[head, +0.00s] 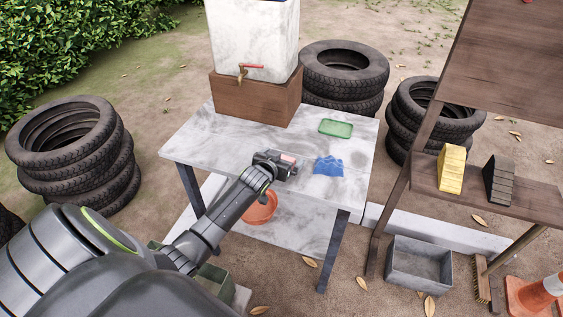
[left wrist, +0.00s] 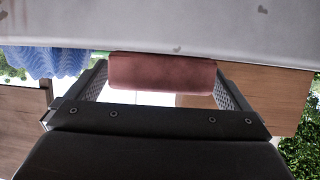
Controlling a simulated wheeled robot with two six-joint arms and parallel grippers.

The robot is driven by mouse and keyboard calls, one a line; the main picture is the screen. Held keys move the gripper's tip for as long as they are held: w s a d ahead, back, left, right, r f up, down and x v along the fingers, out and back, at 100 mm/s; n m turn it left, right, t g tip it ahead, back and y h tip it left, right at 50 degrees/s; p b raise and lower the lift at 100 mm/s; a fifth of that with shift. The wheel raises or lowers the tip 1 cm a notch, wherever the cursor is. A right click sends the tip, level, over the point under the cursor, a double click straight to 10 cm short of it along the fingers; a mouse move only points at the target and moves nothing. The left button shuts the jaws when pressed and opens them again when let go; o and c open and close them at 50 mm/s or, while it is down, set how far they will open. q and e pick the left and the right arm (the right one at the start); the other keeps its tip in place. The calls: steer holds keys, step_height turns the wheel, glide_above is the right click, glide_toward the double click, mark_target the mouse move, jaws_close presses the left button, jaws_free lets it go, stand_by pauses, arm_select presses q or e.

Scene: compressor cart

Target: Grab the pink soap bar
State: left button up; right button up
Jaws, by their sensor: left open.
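The pink soap bar (head: 288,158) is on the white marbled table (head: 222,140), near its middle. My left gripper (head: 279,164) is at the soap bar, low over the table top, with its jaws open. In the left wrist view the soap bar (left wrist: 162,72) lies across the gap between the two fingers, one finger at each end. I cannot tell whether either finger touches it. My right gripper is not in view.
A blue cloth (head: 328,166) lies just right of the soap bar. A green tray (head: 336,128) is farther back. A white tank (head: 254,40) on a wooden block (head: 255,97) stands at the back. An orange bowl (head: 262,208) is below the table top.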

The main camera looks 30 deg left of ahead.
arm_select(q)
steer(key=shift+w+f, duration=0.1)
steer(key=shift+c, duration=0.3)
steer(key=c, duration=1)
